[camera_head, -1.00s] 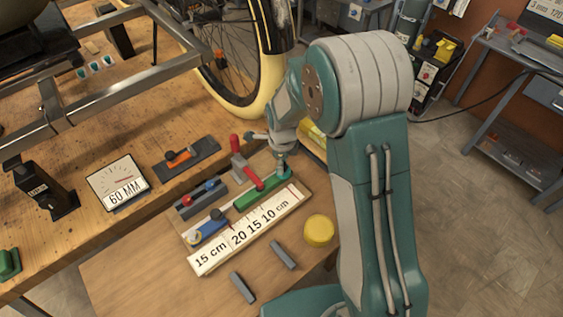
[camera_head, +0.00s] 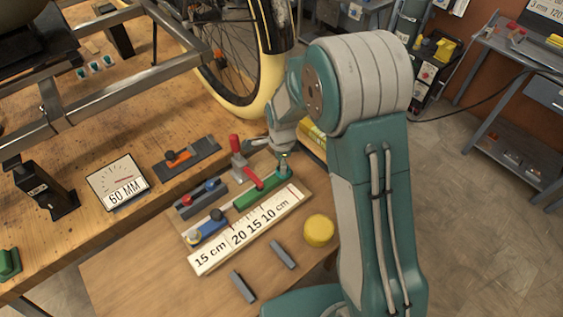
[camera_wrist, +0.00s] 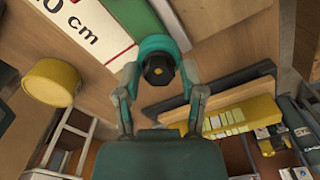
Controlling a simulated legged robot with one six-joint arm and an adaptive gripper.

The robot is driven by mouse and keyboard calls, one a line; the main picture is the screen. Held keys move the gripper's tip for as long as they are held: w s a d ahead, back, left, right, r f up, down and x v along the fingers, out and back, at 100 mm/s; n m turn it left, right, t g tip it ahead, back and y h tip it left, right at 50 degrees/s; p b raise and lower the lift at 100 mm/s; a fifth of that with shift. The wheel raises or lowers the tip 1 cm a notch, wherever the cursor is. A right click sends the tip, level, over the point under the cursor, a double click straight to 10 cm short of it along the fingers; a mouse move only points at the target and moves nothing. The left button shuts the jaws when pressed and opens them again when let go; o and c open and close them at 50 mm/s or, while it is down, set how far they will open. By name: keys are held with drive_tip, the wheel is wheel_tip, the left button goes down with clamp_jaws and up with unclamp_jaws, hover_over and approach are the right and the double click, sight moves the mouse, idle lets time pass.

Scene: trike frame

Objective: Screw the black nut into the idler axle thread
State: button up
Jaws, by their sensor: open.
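The black nut (camera_wrist: 158,70) appears as a dark six-sided piece with a yellowish centre, at the end of a round teal holder (camera_wrist: 163,46) in the wrist view. My gripper (camera_wrist: 162,82) is open, its two fingers spread on either side of the nut with gaps visible. In the head view, the teal holder (camera_head: 284,165) stands upright at the right end of the green bar, just below my wrist. The nut is too small to make out there. I cannot identify the idler axle thread for certain.
A board with a white ruler (camera_head: 247,232), a green bar (camera_head: 257,193) and a red-handled clamp (camera_head: 236,146) lies under my arm. A yellow round piece (camera_head: 319,230) and grey blocks (camera_head: 282,254) lie nearby. The trike frame (camera_head: 130,82) and wheel (camera_head: 240,60) stand behind on the workbench.

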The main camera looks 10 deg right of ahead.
drive_tip(key=shift+n, duration=0.5)
drive_tip(key=shift+n, duration=0.9)
drive_tip(key=shift+n, duration=0.9)
